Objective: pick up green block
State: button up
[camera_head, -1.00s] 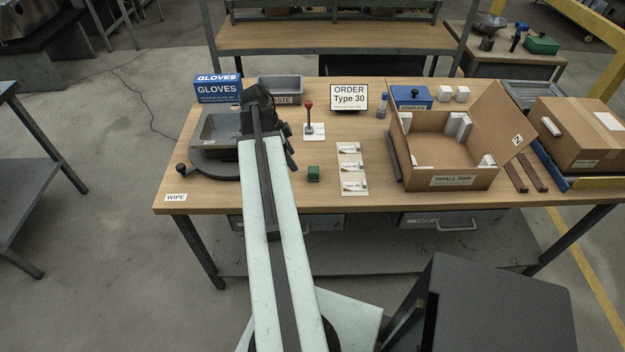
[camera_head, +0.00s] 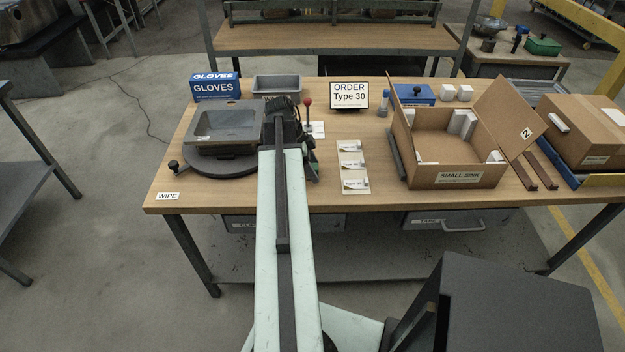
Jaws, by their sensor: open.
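The green block (camera_head: 313,171) lies on the wooden table, left of the white label cards. Only a small green part of it shows, because my gripper and arm cover most of it. My gripper (camera_head: 309,164) is open and hangs over the table at the block. I cannot tell whether the jaws are around the block or just beside it, or whether they touch it.
A grey sink (camera_head: 226,123) sits on a dark round turntable (camera_head: 215,165) left of my arm. A red-knobbed lever (camera_head: 307,112) stands just behind my gripper. Label cards (camera_head: 353,167) and an open cardboard box (camera_head: 458,178) are to the right. The table's front edge is close.

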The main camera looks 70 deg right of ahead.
aim_at(314, 166)
jog(key=shift+f, duration=0.1)
grip_shut()
notch_tip(314, 166, up, 10)
jog(key=p, duration=1)
jog(key=shift+p, duration=0.35)
jog(key=c, duration=0.9)
grip_release()
jog(key=c, duration=0.4)
jog(key=shift+s, duration=0.15)
